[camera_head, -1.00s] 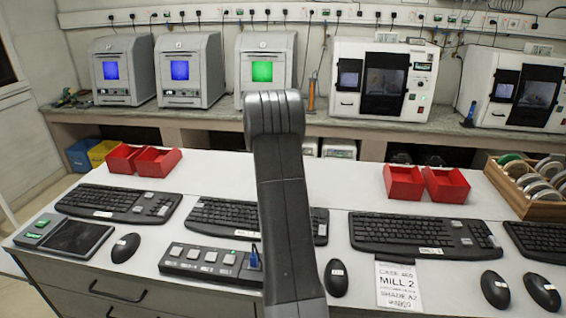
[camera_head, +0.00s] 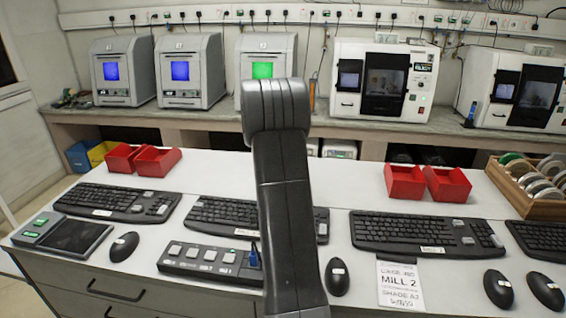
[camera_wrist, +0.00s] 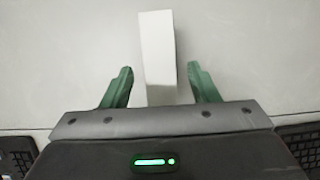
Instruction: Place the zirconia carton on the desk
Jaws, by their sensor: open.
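A plain white carton (camera_wrist: 158,50) is in the wrist view, between the two green fingers of my gripper (camera_wrist: 160,74). The fingers are open, with a gap on each side of the carton. The pale surface of the desk (camera_wrist: 60,60) lies around it. No label can be read on the carton, so I cannot tell from the frames that it is zirconia. In the head view the desk (camera_head: 345,185) shows, but my arm hides the gripper and the carton.
Keyboards (camera_head: 425,232), mice (camera_head: 337,276), a button box (camera_head: 210,263) and a printed card (camera_head: 400,287) cover the front of the desk. Red bins (camera_head: 405,182) and a wooden rack of discs (camera_head: 525,190) stand farther back. The desk's back middle is clear.

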